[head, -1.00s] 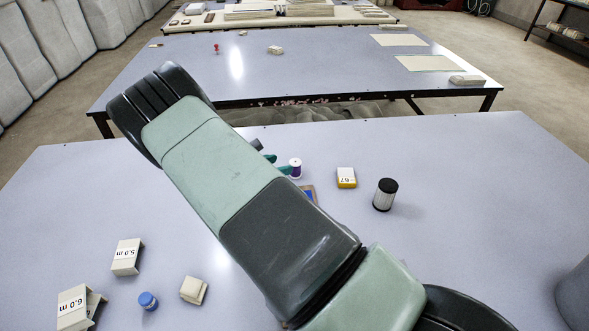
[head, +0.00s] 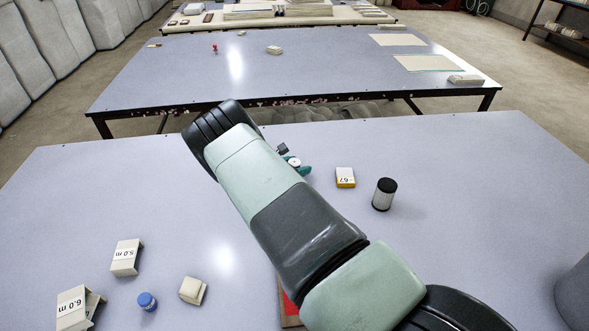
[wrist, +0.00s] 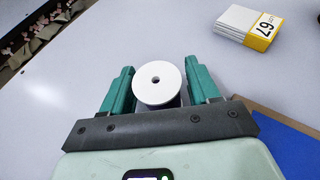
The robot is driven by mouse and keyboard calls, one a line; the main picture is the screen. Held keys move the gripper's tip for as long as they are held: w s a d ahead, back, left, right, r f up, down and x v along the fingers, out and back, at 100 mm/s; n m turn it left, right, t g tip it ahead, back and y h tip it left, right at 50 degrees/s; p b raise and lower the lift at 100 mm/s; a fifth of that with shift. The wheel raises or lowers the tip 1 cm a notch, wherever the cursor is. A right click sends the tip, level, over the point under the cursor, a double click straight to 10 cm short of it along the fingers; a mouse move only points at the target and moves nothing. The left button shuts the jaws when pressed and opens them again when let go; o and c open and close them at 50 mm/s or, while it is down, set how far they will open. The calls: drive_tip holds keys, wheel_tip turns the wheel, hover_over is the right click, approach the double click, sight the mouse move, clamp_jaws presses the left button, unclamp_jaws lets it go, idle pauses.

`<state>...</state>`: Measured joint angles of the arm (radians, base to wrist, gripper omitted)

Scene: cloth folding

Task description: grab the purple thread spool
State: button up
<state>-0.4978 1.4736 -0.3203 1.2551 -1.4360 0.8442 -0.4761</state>
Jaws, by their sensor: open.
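The thread spool (wrist: 160,83) shows its round white top with a small centre hole in the wrist view. Its side is mostly hidden from this angle. My gripper (wrist: 160,80) is open, with one teal finger on each side of the spool. The spool stands between the fingers, with narrow gaps visible. In the head view the spool (head: 294,162) is a small white top beside the teal fingers of my gripper (head: 296,165), partly hidden by them.
A blue flat item (wrist: 285,140) lies near my gripper. Several boxes and a blue-capped bottle (head: 147,301) are at front left.

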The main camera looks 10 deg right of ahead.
drive_tip(key=shift+w+d+f, duration=0.15)
drive_tip(key=shift+w+d, duration=0.05)
drive_tip(key=shift+c, duration=0.4)
drive_tip(key=c, duration=1)
drive_tip(key=shift+c, duration=0.2)
